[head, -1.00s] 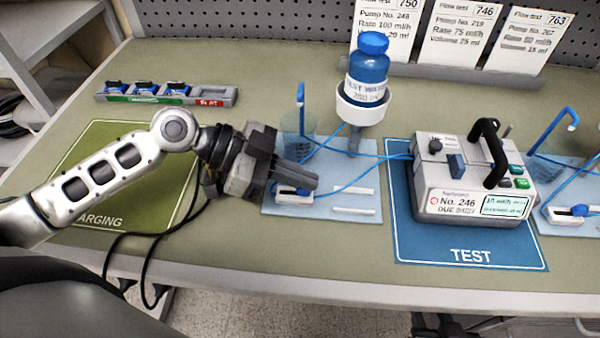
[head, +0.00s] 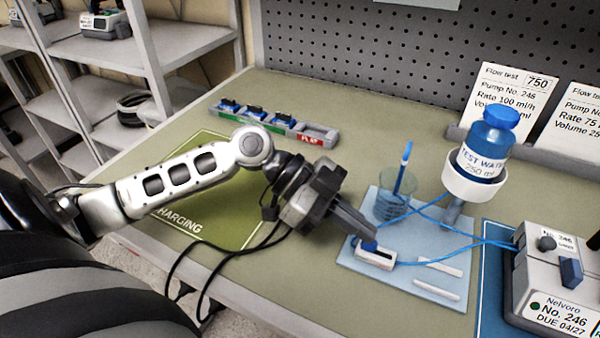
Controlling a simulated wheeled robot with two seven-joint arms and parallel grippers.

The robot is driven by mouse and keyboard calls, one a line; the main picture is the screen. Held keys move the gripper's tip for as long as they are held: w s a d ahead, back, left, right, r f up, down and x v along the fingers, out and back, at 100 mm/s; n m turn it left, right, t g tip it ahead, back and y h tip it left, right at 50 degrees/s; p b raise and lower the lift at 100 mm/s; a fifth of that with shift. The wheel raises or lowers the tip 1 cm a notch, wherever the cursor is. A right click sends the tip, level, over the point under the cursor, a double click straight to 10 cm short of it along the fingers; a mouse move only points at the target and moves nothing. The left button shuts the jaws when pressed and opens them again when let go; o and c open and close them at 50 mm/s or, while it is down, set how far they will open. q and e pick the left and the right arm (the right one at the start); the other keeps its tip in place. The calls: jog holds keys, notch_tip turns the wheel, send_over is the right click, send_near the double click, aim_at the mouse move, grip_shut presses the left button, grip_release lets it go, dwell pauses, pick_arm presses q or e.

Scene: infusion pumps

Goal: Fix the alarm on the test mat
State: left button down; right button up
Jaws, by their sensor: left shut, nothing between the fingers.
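The pump No. 246 (head: 545,285) stands on the blue test mat (head: 491,268) at the right edge, cut off by the picture; its screen and buttons are out of view. A white clamp with a blue piece (head: 375,256) lies on the pale blue tray (head: 440,286) left of the mat, in line with the thin blue tube. My left gripper (head: 371,230) is shut and empty, its fingertips just above the blue piece; I cannot tell whether they touch. My right gripper is not in view.
A grey rack (head: 319,134) with several blue items lies at the back. The green charging mat (head: 235,213) is partly under my arm. Cards (head: 505,100) lean against the pegboard.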

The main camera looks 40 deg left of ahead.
pick_arm(q)
jog(key=b+v, duration=0.2)
jog(key=v, duration=1.3)
jog(key=shift+d+r, duration=0.1)
jog(key=shift+d, duration=0.05)
